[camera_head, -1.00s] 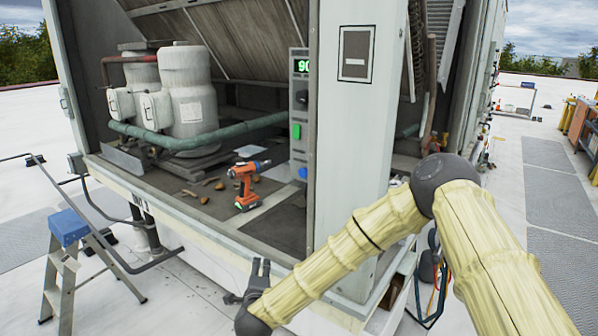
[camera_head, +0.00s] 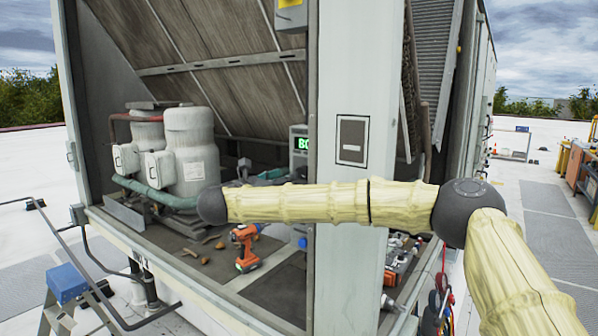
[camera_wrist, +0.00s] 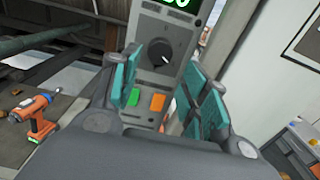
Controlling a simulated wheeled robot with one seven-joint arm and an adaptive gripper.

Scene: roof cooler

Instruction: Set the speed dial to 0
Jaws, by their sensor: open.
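The speed dial (camera_wrist: 163,52) is a round black knob on a grey control panel (camera_wrist: 152,79) in the wrist view. Its white mark points to the lower right. My gripper (camera_wrist: 160,64) is open, its teal-padded fingers on either side of the view, with the dial beyond and between them. I see no contact with the dial. In the head view my gripper (camera_head: 268,174) is left of the panel, partly behind my arm, which hides the dial. The green display (camera_head: 303,144) is lit at the panel's top; its digits are partly cut off.
A green button (camera_wrist: 132,97) and an orange button (camera_wrist: 157,102) sit below the dial. An orange drill (camera_head: 245,247) stands on the cooler floor near loose brown bits. A white post (camera_head: 345,265) stands right of the panel. Grey tanks (camera_head: 191,150) stand at left.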

